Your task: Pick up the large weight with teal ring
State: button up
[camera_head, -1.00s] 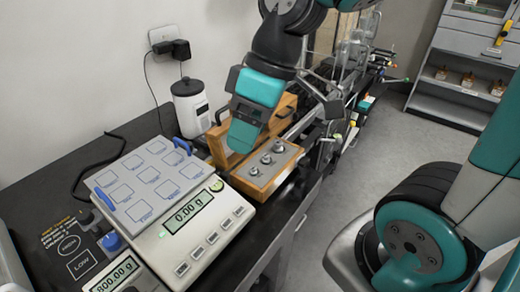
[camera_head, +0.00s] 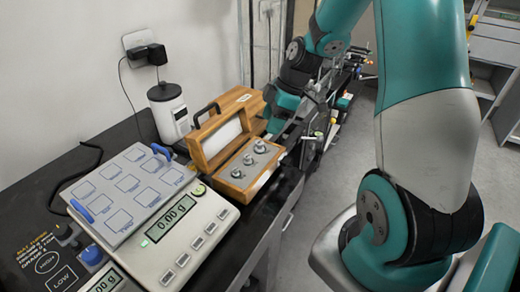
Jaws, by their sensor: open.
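Three silver knobbed weights stand in a row in the grey insert of an open wooden case (camera_head: 233,190): a near one (camera_head: 237,173), a middle one (camera_head: 248,159) and a far one (camera_head: 260,147). I cannot make out a teal ring on any of them, and their size order is hard to tell. My gripper (camera_head: 279,117) is beyond the case, at its far right side, beside the raised lid. It is open and apart from the weights. Its fingertips are partly hidden and blend with the dark equipment behind.
A digital scale (camera_head: 208,222) reading 0.00 g stands left of the case. A panel with square outlines and blue handles (camera_head: 131,186) lies behind it. A white canister (camera_head: 169,112) stands by the wall. The black table's right edge is close to the case.

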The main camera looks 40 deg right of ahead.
aim_at(259, 142)
jog(key=p+x, duration=0.1)
jog(key=x, duration=0.6)
jog(key=shift+w+a+f, duration=0.2)
jog(key=shift+f, duration=0.05)
jog(key=shift+c, duration=0.5)
grip_shut()
